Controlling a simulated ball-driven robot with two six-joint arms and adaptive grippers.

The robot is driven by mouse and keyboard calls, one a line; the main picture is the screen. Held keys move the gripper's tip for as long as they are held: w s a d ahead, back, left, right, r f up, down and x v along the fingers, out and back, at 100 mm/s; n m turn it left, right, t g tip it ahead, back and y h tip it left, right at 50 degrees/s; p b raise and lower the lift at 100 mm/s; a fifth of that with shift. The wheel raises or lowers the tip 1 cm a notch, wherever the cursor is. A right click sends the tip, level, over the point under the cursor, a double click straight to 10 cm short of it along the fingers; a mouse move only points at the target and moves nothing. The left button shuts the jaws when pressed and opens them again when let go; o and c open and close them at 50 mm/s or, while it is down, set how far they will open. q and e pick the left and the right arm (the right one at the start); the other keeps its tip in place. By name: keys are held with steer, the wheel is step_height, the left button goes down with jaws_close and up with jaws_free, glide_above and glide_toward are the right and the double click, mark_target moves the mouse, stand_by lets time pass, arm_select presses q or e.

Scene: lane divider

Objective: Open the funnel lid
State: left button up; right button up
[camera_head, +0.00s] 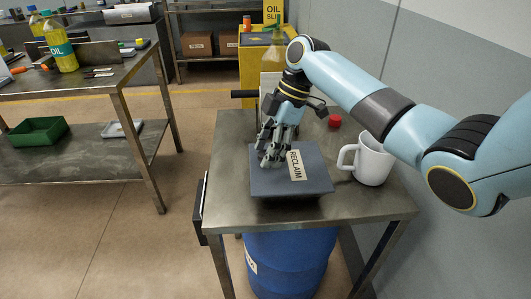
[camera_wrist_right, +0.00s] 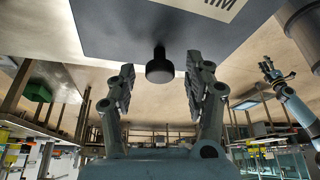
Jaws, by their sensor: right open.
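My right gripper (camera_head: 268,160) is over the lid's left part in the head view. In the wrist view its fingers (camera_wrist_right: 160,85) are apart on either side of the knob, not visibly touching it. The funnel is hidden. My left gripper (camera_wrist_right: 272,72) shows small at the right of the wrist view; its opening is unclear.
A blue drum (camera_head: 290,262) stands under the table. A bench (camera_head: 95,85) with an oil bottle (camera_head: 62,50) is at left, across open floor.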

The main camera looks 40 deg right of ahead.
steer(key=shift+a+f, duration=0.25)
steer(key=shift+f, duration=0.4)
jaws_close()
